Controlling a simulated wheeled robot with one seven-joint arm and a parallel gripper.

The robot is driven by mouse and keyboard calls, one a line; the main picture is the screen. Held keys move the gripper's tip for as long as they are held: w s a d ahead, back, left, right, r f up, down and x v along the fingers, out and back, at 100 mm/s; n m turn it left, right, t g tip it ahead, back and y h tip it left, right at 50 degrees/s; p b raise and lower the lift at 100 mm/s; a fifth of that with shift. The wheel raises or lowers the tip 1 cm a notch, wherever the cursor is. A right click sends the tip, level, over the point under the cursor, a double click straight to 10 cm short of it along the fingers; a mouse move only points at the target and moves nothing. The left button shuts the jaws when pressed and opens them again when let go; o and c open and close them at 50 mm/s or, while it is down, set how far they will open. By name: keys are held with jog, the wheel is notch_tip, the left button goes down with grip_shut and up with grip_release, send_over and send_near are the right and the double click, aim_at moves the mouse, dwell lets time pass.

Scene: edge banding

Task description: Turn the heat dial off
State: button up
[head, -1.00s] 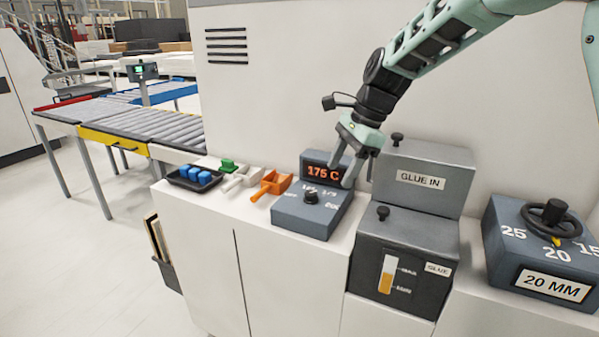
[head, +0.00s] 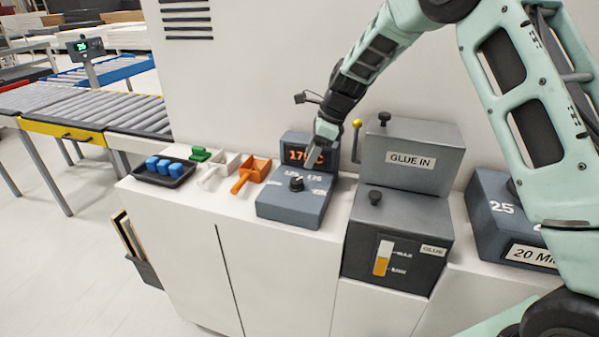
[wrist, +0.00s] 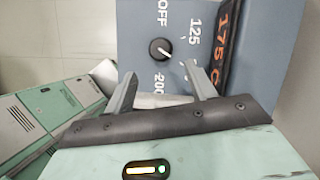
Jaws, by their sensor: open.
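The heat dial (head: 296,184) is a small black knob on top of a blue-grey control box (head: 290,208). In the wrist view the dial (wrist: 160,50) shows a white pointer line, with OFF, 125 and 200 printed around it. The orange display (head: 304,154) behind it is partly hidden by my gripper; the wrist view shows 175 C on the display (wrist: 228,45). My gripper (head: 311,160) is above the back of the box, near the display, apart from the dial. In the wrist view its two fingers (wrist: 163,88) are spread, with nothing between them.
Right of the box stand a grey GLUE IN box (head: 425,140) and a dark glue tank (head: 395,240) with knobs, and a yellow-tipped lever (head: 356,140). Left are an orange scoop (head: 250,172) and a black tray (head: 164,171) of blue blocks. A white wall rises behind.

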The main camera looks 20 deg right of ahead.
aim_at(298, 180)
jog(key=p+x, duration=0.1)
jog(key=x, duration=0.7)
jog(key=shift+p, duration=0.4)
jog(key=c, duration=1)
